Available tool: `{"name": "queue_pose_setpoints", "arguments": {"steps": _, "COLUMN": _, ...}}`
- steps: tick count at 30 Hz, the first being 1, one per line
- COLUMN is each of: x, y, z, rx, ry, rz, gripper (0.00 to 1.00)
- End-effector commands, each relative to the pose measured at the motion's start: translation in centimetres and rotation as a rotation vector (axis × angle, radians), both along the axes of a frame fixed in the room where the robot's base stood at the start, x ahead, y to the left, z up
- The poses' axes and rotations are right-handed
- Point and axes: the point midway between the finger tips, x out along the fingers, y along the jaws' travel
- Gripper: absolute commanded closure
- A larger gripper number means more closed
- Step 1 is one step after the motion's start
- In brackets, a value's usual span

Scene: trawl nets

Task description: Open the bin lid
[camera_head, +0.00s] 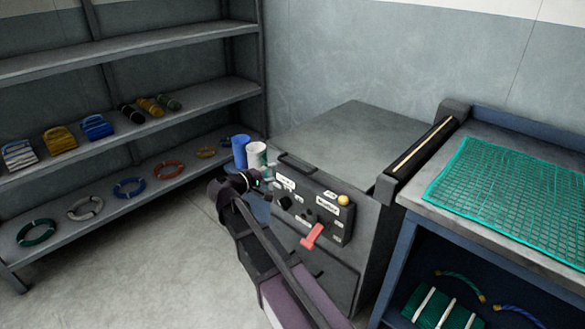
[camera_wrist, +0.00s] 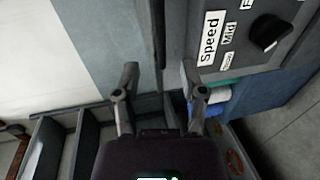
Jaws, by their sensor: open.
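A grey box-shaped machine (camera_head: 350,130) stands against the wall, with a flat top and a dark bar-like handle (camera_head: 298,164) at its front top edge. I cannot tell for sure which part is the bin lid; the flat top looks like a closed cover. My gripper (camera_head: 268,178) is at the machine's front left corner, beside the control panel. In the wrist view my gripper (camera_wrist: 160,68) has its two fingers spread, with nothing held. A dark edge of the machine (camera_wrist: 158,35) runs close to the gap between the fingertips.
The control panel (camera_head: 310,207) has labels, dark knobs, a yellow button (camera_head: 343,200) and a red lever (camera_head: 312,236). Blue (camera_head: 240,152) and white (camera_head: 257,156) cylinders stand behind my gripper. Shelves are left; a workbench with green net (camera_head: 510,190) is right. Floor at left is clear.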

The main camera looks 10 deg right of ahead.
Motion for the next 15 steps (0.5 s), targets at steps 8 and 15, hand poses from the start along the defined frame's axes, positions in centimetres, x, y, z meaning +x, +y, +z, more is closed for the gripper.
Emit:
{"name": "queue_pose_setpoints", "arguments": {"steps": 8, "x": 2.4, "y": -3.3, "z": -1.0, "rx": -0.001, "ry": 0.001, "rz": -0.002, "gripper": 0.46}}
{"name": "queue_pose_setpoints", "arguments": {"steps": 15, "x": 4.4, "y": -5.9, "z": -1.7, "rx": 0.000, "ry": 0.000, "rz": 0.000, "gripper": 0.46}}
